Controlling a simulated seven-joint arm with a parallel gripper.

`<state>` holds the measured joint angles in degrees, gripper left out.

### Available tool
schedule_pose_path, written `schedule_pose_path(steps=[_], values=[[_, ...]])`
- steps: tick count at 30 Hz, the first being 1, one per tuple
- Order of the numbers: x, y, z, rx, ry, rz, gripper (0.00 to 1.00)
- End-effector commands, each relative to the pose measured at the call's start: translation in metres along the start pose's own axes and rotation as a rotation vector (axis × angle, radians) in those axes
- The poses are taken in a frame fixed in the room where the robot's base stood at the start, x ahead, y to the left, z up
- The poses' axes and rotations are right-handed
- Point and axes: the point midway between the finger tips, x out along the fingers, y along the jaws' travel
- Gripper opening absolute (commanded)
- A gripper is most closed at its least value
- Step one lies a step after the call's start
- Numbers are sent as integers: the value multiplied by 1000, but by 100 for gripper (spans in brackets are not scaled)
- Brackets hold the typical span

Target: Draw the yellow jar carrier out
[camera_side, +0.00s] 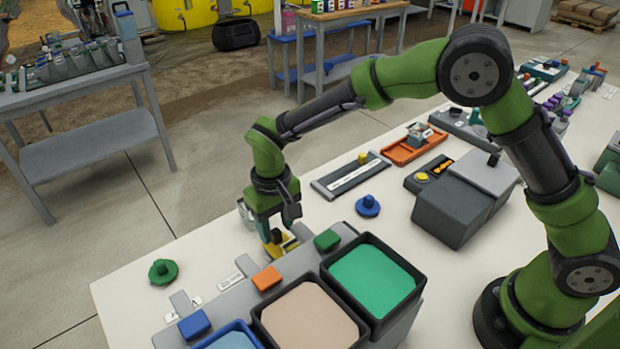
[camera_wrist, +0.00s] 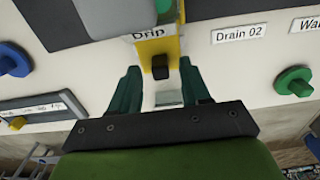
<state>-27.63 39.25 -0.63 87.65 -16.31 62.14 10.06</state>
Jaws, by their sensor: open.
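The yellow jar carrier (camera_side: 291,244) sits at the far edge of the grey dosing unit, mostly hidden behind my gripper (camera_side: 275,238) in the side view. In the wrist view the yellow carrier (camera_wrist: 158,47) has a dark knob (camera_wrist: 160,68) on it and a label reading "Drip" beside it. My gripper (camera_wrist: 160,88) is open there, with one green finger on each side of the carrier's near end. A pale, clear part, perhaps the jar (camera_wrist: 168,97), shows between the fingers. I cannot tell whether the fingers touch anything.
An orange block (camera_side: 266,278), a blue block (camera_side: 194,324) and a green block (camera_side: 327,240) stand along the unit beside the open bins. A blue knob (camera_side: 368,206) and a green knob (camera_side: 163,271) stand on the white table. A grey box (camera_side: 455,210) is to the right.

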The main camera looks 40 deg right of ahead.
Motion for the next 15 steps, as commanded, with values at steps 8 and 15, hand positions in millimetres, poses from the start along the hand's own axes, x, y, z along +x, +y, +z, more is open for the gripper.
schedule_pose_path(steps=[8, 15], values=[[7, 0, 0, 1, 0, -1, 47], [6, 0, 0, 1, 0, 0, 27]])
